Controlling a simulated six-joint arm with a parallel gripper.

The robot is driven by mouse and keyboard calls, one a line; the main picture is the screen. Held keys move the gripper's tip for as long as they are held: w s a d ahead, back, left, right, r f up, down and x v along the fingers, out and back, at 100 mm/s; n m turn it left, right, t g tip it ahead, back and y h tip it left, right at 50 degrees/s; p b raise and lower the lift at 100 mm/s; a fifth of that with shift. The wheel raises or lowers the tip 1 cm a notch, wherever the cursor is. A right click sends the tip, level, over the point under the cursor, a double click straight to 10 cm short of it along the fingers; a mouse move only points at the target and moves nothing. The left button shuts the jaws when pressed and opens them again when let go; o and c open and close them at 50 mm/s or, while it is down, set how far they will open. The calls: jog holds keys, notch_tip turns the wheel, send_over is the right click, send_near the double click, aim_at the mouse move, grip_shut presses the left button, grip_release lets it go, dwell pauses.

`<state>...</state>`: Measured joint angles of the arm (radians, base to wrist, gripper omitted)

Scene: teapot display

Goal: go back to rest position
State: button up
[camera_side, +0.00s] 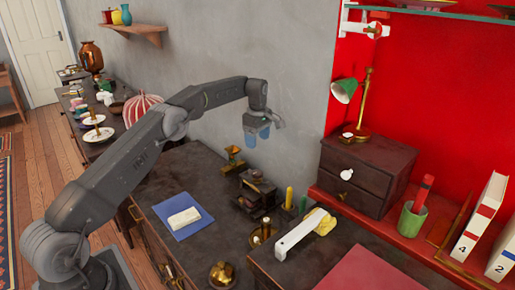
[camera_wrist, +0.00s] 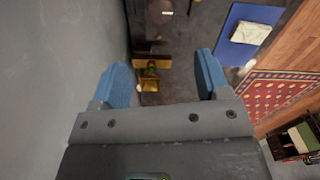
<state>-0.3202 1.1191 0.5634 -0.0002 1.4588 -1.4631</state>
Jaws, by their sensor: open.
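My gripper (camera_side: 257,136) hangs from the arm's end near the grey wall, above the back of the dark table, pointing down. In the wrist view my gripper (camera_wrist: 162,80) shows two blue fingers spread wide apart, with nothing between them. Below it, in the side view, a small brass-and-green object (camera_side: 233,160) stands on the table. A brass-and-green piece also shows beyond the fingers in the wrist view (camera_wrist: 152,68). The gripper is well above the table and touches nothing.
A blue mat (camera_side: 183,219) with a white block (camera_side: 184,218) lies on the dark table. A dark stepped stand (camera_side: 258,190), a red-and-white striped object (camera_side: 141,107) and a drawer box with a green lamp (camera_side: 345,91) stand around. The grey wall (camera_side: 290,60) is close behind the gripper.

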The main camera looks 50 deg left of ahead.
jog(key=shift+r, duration=0.15)
jog(key=s+d+r+m+t, duration=0.2)
jog(key=s+d+r+m, duration=0.35)
jog(key=s+r, duration=0.35)
jog(key=s+d+r+m+t, duration=0.1)
jog(key=s+d+r+m, duration=0.5)
jog(key=r, duration=0.4)
jog(key=s+d+f+m+t, duration=0.1)
jog(key=s+d+f+m, duration=0.1)
jog(key=s, duration=0.6)
jog(key=s+d+f+m, duration=0.1)
jog(key=s+d+m, duration=0.2)
jog(key=s, duration=0.5)
jog(key=s+d+f+m+t, duration=0.1)
jog(key=s+d+f+m, duration=0.1)
jog(key=s, duration=0.7)
jog(key=shift+d+f+m+t, duration=0.3)
jog(key=shift+d+m, duration=0.35)
jog(key=shift+m, duration=0.3)
jog(key=shift+c, duration=0.4)
